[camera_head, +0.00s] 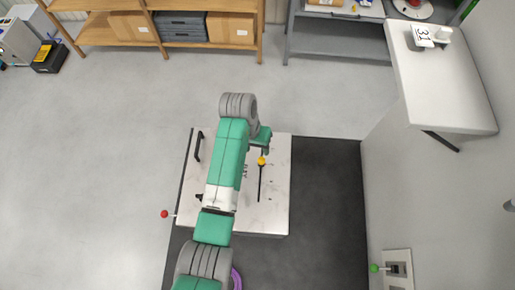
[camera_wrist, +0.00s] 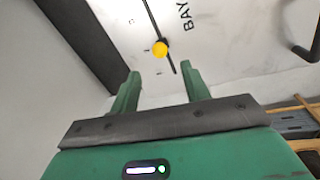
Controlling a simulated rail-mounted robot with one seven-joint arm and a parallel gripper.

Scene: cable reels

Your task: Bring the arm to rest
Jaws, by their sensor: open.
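My arm reaches out over a white panel (camera_head: 270,215) in the middle of the head view. My gripper (camera_wrist: 161,78) is open in the wrist view, with its two green fingers apart and nothing between them. In the head view, the green end of the arm is above the panel, and its fingers cannot be made out. A yellow knob (camera_wrist: 160,48) on a dark slot lies beyond the fingertips, apart from them. The knob also shows in the head view (camera_head: 262,161). The arm hides part of the panel.
A black handle (camera_head: 198,146) is on the panel's left side. A red ball (camera_head: 164,213) sticks out at its left. A green-knobbed switch (camera_head: 374,268) and a white shelf (camera_head: 445,85) are at right. Wooden shelving (camera_head: 140,36) stands behind.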

